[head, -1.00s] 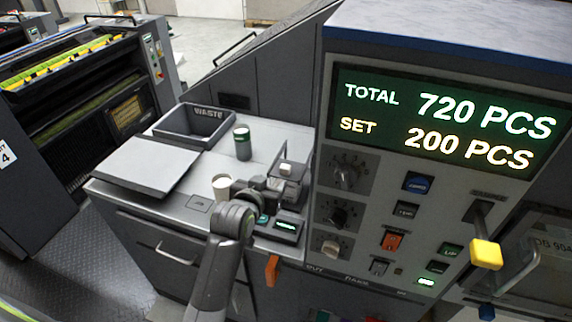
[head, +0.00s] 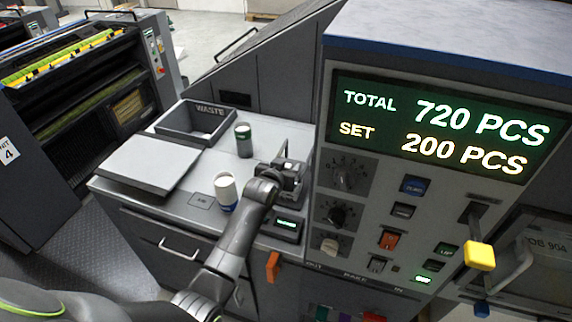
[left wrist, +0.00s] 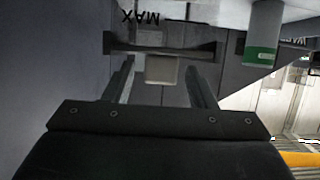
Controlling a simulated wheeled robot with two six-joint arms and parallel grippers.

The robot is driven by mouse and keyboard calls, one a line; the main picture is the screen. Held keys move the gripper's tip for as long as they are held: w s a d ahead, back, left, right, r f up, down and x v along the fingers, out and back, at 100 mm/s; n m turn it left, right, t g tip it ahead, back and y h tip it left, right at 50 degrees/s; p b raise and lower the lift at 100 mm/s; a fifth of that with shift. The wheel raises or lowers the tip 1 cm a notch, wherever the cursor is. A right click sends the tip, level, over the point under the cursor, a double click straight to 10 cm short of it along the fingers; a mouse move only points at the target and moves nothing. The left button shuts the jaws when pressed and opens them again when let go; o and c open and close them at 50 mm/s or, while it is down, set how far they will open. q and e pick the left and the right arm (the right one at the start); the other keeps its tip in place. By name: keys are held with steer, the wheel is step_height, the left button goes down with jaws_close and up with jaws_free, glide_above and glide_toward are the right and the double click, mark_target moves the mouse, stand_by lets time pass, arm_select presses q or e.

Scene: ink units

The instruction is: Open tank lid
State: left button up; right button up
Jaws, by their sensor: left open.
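The tank is a small grey unit on the counter beside the control panel, largely hidden behind my left gripper in the head view. In the left wrist view a pale, blocky knob (left wrist: 162,69) stands at a dark bar (left wrist: 160,48), seemingly part of the lid. A MAX mark (left wrist: 140,17) shows upside down above it. My left gripper (head: 290,170) is at the tank, open, with its two fingers either side of the knob in the left wrist view; I cannot tell whether they touch it. The lid looks closed. My right gripper is not in view.
A white-and-blue cup (head: 225,192) stands close to my left arm. A small display (head: 287,224) is in front of the tank. The panel with a yellow-handled lever (head: 480,256) rises on the right.

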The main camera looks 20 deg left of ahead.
arm_select(q)
steer(key=shift+w+f, duration=0.2)
steer(key=shift+w, duration=0.2)
steer(key=shift+c, duration=0.3)
